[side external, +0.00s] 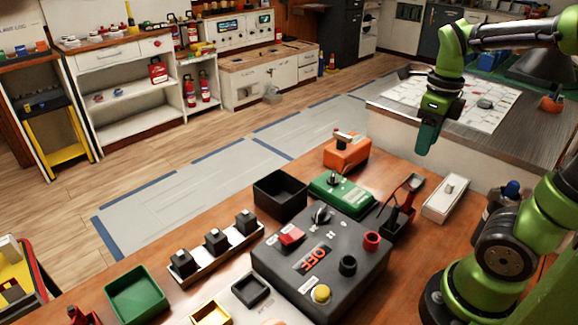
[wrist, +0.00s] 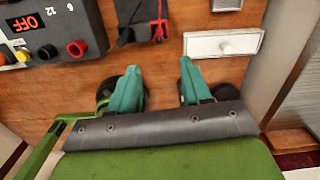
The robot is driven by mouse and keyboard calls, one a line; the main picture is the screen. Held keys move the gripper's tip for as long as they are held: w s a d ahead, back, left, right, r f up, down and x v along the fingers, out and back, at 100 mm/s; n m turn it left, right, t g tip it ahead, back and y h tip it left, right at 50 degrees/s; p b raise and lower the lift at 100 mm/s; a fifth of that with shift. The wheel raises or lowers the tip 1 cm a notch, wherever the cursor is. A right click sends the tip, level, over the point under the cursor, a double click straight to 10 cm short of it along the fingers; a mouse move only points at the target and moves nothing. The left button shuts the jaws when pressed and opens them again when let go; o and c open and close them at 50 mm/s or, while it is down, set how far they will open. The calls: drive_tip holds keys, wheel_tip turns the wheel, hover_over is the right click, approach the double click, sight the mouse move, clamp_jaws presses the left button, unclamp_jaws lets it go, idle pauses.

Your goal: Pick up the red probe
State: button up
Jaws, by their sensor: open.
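A thin red probe (side external: 406,201) leans in a small black holder (side external: 395,224), just right of the grey panel box. In the wrist view the red probe (wrist: 159,28) shows at the top centre, beside a dark part of the holder (wrist: 126,36). My gripper (side external: 428,140) hangs in the air above and beyond the holder, fingers pointing down. In the wrist view my gripper (wrist: 161,72) has its two teal fingers spread apart with only bare wood between them. It touches neither the probe nor the holder. The probe's lower end is hidden.
The grey panel box (side external: 320,265), marked OFF, carries red, black and yellow knobs. A white box (side external: 446,198) stands right of the holder, a green device (side external: 342,194) behind the panel. An orange block (side external: 346,152) and an open black bin (side external: 281,192) stand further back.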

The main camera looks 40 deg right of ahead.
sight(413, 189)
drive_tip(key=f+m, duration=0.1)
drive_tip(key=f, duration=0.2)
drive_tip(key=f+m, duration=0.1)
drive_tip(key=f, duration=0.3)
drive_tip(key=f+m, duration=0.2)
drive_tip(key=f, duration=0.2)
drive_tip(key=shift+s, duration=0.35)
drive_tip(key=shift+w+a+f, duration=0.1)
drive_tip(key=shift+w+f, duration=0.1)
drive_tip(key=shift+f, duration=1.2)
drive_tip(key=shift+w+f, duration=0.15)
drive_tip(key=shift+f, duration=1.25)
clamp_jaws()
